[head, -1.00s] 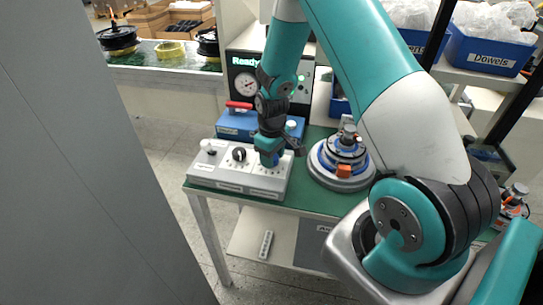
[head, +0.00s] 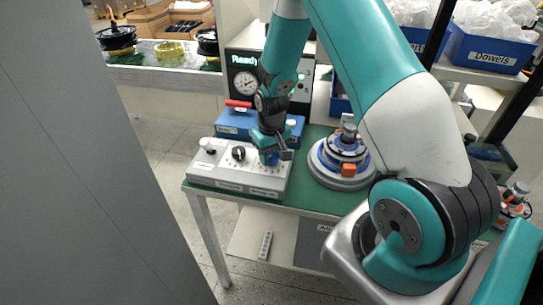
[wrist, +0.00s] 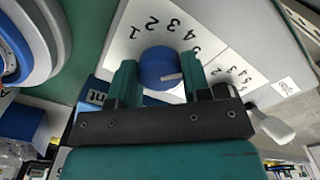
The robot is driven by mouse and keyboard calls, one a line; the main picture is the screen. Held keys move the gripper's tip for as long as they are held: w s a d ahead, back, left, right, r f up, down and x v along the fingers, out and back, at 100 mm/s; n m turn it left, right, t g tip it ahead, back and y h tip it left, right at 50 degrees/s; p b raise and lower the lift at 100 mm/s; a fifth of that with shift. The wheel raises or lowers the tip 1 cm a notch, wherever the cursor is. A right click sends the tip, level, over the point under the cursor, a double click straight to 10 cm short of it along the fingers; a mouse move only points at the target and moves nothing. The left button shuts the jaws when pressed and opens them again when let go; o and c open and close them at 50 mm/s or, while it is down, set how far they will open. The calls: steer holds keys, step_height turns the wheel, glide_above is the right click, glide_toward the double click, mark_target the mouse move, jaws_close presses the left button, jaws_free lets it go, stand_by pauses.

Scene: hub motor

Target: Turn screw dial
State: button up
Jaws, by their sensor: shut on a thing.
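The control box (head: 228,187) is pale grey and stands on the green table. The blue dial (wrist: 158,66) sits on a white plate (wrist: 150,20) with printed numbers, at the right end of the box. It has a small white mark on its face. My gripper (wrist: 158,78) points down over it, one finger on each side, shut on the dial. In the head view my gripper (head: 271,156) hides most of the dial. A black knob (head: 239,153) is at the middle of the box and a white-grey knob (head: 205,145) at its left.
A blue unit with a red handle (head: 239,104) stands behind the box. The round hub motor fixture (head: 340,160) is close on the right. A black panel with a gauge (head: 246,83) reads "Ready". Blue bins (head: 487,53) stand on the right shelf.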

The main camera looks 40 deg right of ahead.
mark_target(272, 156)
steer(key=shift+m, duration=0.6)
steer(key=o, duration=0.9)
steer(key=shift+r, duration=0.1)
step_height(272, 156, up, 17)
steer(key=shift+r+b, duration=0.1)
steer(key=shift+b, duration=1.05)
